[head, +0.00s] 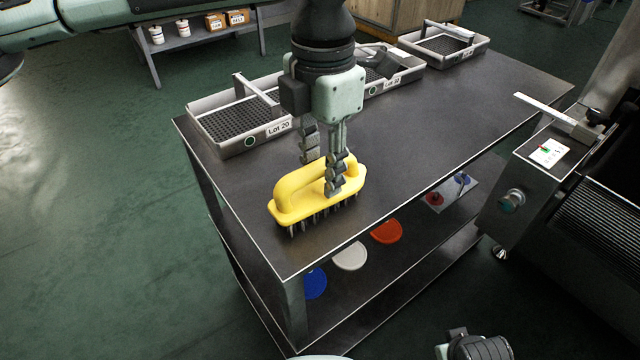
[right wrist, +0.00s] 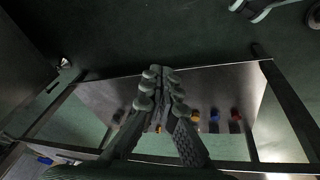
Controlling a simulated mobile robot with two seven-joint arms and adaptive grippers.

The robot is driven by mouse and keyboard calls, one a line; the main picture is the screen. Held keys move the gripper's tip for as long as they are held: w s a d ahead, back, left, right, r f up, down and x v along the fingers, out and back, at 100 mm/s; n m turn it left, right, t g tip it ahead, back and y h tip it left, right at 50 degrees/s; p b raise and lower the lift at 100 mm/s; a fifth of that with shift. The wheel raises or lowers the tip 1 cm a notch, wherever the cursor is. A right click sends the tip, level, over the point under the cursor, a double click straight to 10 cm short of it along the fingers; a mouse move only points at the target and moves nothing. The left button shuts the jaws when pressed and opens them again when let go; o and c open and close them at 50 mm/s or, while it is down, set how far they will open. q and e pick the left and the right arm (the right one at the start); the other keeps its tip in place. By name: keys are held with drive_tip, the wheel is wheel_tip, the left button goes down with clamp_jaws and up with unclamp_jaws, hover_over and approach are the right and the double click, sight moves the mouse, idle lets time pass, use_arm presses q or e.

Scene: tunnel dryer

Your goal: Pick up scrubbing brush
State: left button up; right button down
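The yellow scrubbing brush (head: 290,198) has an arched handle and dark bristles. It sits bristles down near the front left edge of the dark table (head: 262,180). My left gripper (head: 325,170) points down over it, one finger in front of the handle and the other behind. The far fingertip is hidden by the brush, so I cannot tell whether the fingers press on the handle. My right gripper (right wrist: 159,78) appears shut and empty in the right wrist view, away from the brush; part of it also shows at the bottom of the head view (head: 478,346).
Grey trays (head: 225,146) stand along the table's back edge, one labelled Lot 20. Blue (head: 314,284), white (head: 350,256) and red (head: 387,231) discs lie on the lower shelf. A metal machine (head: 540,170) stands at right. The table's right half is clear.

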use_arm(q)
clamp_jaws()
